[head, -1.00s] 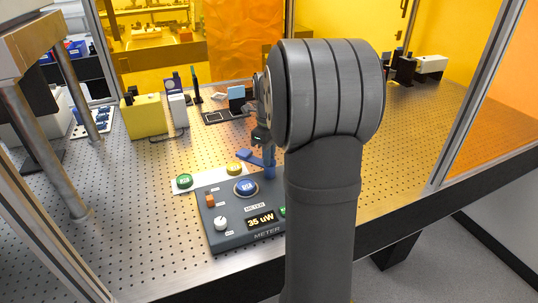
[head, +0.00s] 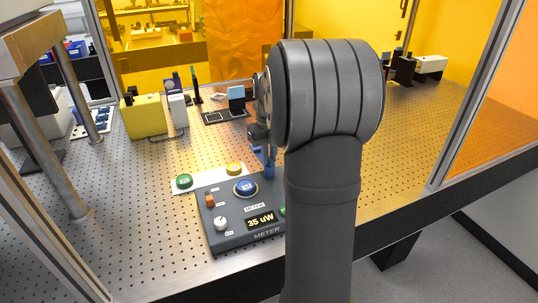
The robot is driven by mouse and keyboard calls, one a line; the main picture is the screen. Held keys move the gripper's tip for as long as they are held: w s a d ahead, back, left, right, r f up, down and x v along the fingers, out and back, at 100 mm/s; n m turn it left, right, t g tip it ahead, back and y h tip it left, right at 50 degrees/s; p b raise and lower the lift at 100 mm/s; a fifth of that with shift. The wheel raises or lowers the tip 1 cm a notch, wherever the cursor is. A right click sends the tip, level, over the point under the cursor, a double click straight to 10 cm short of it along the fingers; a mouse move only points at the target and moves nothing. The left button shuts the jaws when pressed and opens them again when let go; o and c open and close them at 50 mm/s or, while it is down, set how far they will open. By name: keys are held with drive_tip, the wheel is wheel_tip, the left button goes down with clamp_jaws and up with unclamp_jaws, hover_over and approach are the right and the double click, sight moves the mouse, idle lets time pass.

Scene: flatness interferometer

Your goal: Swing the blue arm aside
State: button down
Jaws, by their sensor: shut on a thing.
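The blue arm (head: 257,152) sits on an upright blue post (head: 269,168) just behind the right part of the meter box. It now points away to the back left, and only a short piece of it shows. My gripper (head: 257,145) is at the arm's free end, shut on it, though the fingertips are small and partly hidden. My own large grey arm link covers the area to the right of the post.
The meter box (head: 211,233) with knobs, buttons and a "35 uW" display stands in front. A white strip with green (head: 184,181) and yellow (head: 234,168) buttons lies behind it. A dark plate with a light-blue square (head: 236,93) and a yellow block (head: 143,116) are farther back.

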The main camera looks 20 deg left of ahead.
drive_tip(key=shift+m, duration=0.5)
drive_tip(key=c, duration=1.5)
unclamp_jaws()
drive_tip(key=shift+o, duration=0.2)
wheel_tip(320, 180, up, 18)
drive_tip(key=shift+f, duration=0.25)
drive_tip(key=shift+f, duration=0.1)
wheel_tip(320, 180, down, 17)
drive_tip(key=shift+f, duration=0.15)
